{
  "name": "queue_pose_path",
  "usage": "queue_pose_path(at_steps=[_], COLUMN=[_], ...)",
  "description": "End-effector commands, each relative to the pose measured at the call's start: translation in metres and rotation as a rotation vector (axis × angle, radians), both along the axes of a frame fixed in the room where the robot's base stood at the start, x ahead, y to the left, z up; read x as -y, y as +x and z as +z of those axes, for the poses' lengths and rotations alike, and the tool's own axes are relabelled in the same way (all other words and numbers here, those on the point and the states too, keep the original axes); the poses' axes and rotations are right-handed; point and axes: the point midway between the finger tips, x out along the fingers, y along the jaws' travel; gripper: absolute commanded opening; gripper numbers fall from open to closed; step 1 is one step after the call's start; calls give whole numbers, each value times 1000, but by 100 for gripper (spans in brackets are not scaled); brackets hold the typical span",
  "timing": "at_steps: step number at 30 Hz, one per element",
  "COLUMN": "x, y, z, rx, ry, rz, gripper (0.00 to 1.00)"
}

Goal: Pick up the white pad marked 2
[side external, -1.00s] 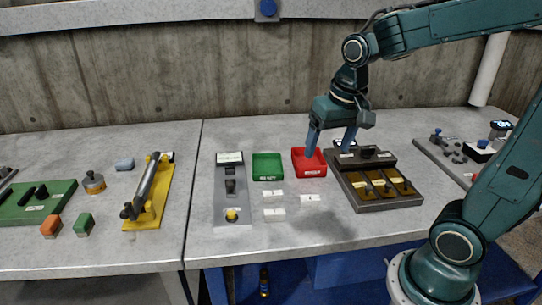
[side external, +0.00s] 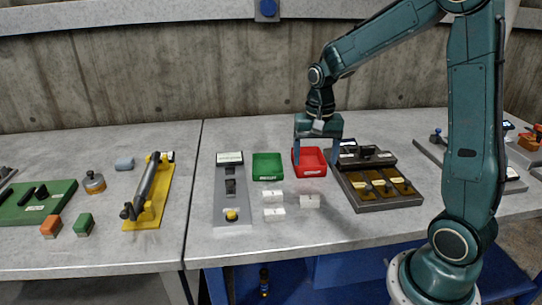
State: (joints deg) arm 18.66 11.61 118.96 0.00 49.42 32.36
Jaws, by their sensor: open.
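Three small white pads lie on the grey bench in front of the trays: a back left pad (side external: 272,196), a front left pad (side external: 274,214) and a right pad (side external: 309,202). Their marks are too small to read, so I cannot tell which is marked 2. My gripper (side external: 316,161) is open and empty, pointing down, with its fingers spread on either side of the red tray in this view. It appears above and behind the right pad. Its exact height over the bench cannot be told.
A red tray (side external: 310,172) and a green tray (side external: 267,176) stand behind the pads. A grey switch panel (side external: 232,205) with a yellow button is to the left. A dark fixture with brown plates (side external: 378,204) is close on the right. The bench front by the pads is clear.

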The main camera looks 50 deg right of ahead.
Motion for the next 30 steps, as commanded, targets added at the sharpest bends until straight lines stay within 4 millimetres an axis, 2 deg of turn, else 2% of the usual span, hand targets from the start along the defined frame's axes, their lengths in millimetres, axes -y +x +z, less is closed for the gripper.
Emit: queue_pose_path(at_steps=[5, 18, 23, 30], x=[-1, -1, -1, -1], y=[-1, 0, 0, 0], z=[-15, -75, -83, -85], rx=[-5, -3, -1, -1], ry=[1, 1, 1, 1], rz=[1, 2, 2, 2], gripper=[75, 75, 75, 75])
